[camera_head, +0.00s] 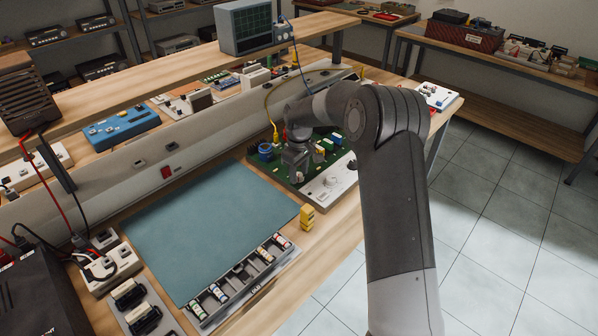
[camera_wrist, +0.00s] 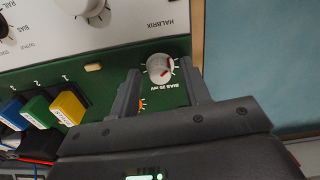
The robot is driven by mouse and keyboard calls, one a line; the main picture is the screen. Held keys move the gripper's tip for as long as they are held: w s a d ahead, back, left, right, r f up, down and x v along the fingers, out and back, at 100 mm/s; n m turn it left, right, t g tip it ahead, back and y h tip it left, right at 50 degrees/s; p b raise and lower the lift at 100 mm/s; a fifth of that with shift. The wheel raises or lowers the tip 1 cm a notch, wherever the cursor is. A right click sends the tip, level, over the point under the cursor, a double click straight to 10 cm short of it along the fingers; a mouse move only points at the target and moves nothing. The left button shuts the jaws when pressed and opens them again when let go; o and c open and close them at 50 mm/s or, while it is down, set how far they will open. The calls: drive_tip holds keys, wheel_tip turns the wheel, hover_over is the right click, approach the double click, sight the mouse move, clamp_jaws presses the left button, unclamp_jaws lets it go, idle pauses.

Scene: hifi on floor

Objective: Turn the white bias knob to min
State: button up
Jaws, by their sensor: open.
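The white bias knob (camera_wrist: 159,68) sits on the green board of the amplifier unit (camera_wrist: 105,85) in the wrist view, with a red mark on its face and a "BIAS" label beside it. My gripper (camera_wrist: 161,77) is open, with one finger on each side of the knob. I cannot tell whether either finger touches it. In the head view, my gripper (camera_head: 296,160) is over the green board near its left edge, and the arm covers part of the unit. The unit's white panel (camera_head: 331,186) shows another white knob.
In the wrist view, blue, green and yellow blocks (camera_wrist: 67,107) stand on the board left of my gripper. A teal mat (camera_head: 205,225) lies left of the unit in the head view.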

sight(299, 174)
wheel_tip(299, 174, up, 11)
drive_tip(key=shift+f, duration=0.15)
idle(0.4)
drive_tip(key=s+d+r+m+t, duration=0.2)
drive_tip(key=s+d+r, duration=0.2)
drive_tip(key=s+r, duration=0.5)
drive_tip(key=s+d+r+m+t, duration=0.1)
drive_tip(key=s+d+r+m, duration=0.25)
drive_tip(key=s+r, duration=0.6)
drive_tip(key=s+d+f+m+t, duration=0.1)
drive_tip(key=s+d+f+m, duration=0.1)
drive_tip(key=s, duration=0.9)
drive_tip(key=s+d+f+m+t, duration=0.1)
drive_tip(key=s+d+f+m, duration=0.1)
drive_tip(key=s, duration=0.9)
drive_tip(key=shift+s+d+f+t, duration=0.3)
drive_tip(key=shift+d+f, duration=0.4)
drive_tip(key=shift+f, duration=0.15)
